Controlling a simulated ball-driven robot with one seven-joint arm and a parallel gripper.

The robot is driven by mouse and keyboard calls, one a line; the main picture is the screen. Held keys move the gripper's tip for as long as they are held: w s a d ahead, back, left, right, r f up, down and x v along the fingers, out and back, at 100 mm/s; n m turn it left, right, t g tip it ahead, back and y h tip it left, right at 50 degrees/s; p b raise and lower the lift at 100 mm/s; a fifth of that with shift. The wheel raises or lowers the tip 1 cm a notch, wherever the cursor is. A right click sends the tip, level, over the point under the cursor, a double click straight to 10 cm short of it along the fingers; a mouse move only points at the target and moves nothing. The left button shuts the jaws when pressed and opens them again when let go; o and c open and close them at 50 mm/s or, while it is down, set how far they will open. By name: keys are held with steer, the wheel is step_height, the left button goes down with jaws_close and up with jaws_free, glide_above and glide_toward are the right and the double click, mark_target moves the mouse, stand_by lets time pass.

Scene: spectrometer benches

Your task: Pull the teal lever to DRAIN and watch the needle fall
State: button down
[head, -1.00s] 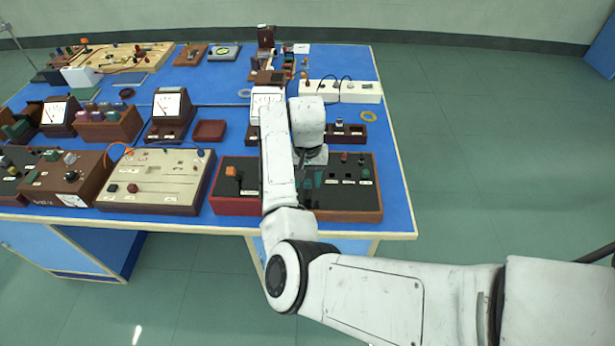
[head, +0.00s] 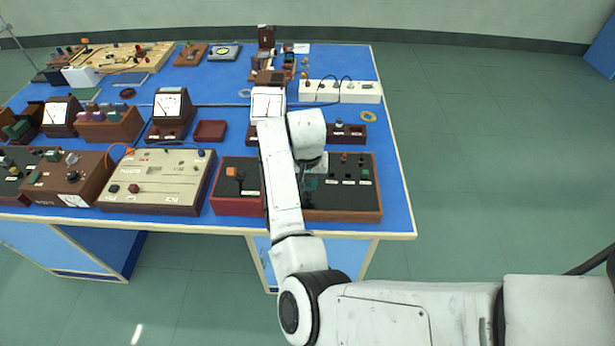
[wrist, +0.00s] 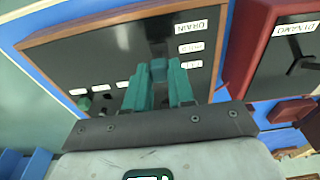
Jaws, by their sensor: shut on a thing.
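The black-topped wooden panel (head: 345,205) sits at the front right of the blue bench; it also fills much of the wrist view (wrist: 105,50). Labels DRAIN (wrist: 189,29), HOLD (wrist: 190,47) and FILL (wrist: 192,64) run in a column on it. The teal lever (wrist: 158,70) stands between the teal fingers of my gripper (wrist: 160,88), which is shut on it. Which label the lever lines up with, I cannot tell. In the head view my gripper (head: 310,182) is low over the panel. A white-faced meter (head: 267,103) stands behind; its needle looks roughly upright.
A red-sided box (head: 238,205) marked DYNAMO in the wrist view stands close left of the panel. Other instruments crowd the bench's left. The floor at right is clear.

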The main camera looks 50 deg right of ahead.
steer(key=shift+s+a+f+t+h+b, duration=0.25)
steer(key=shift+s+a+t+h+b, duration=0.15)
steer(key=shift+a+t+h, duration=0.3)
steer(key=shift+s+a+f+t+h+b, duration=0.1)
steer(key=shift+s+a+t+h+b, duration=0.15)
steer(key=shift+h+b, duration=0.3)
steer(key=shift+s+a+f+t+h+b, duration=0.1)
steer(key=shift+s+a+t+h+b, duration=0.05)
steer(key=shift+t+h+b, duration=0.3)
steer(key=c, duration=1)
jaws_free()
steer(key=shift+o, duration=0.2)
steer(key=b+v, duration=0.1)
steer(key=v, duration=1)
steer(key=shift+w, duration=0.1)
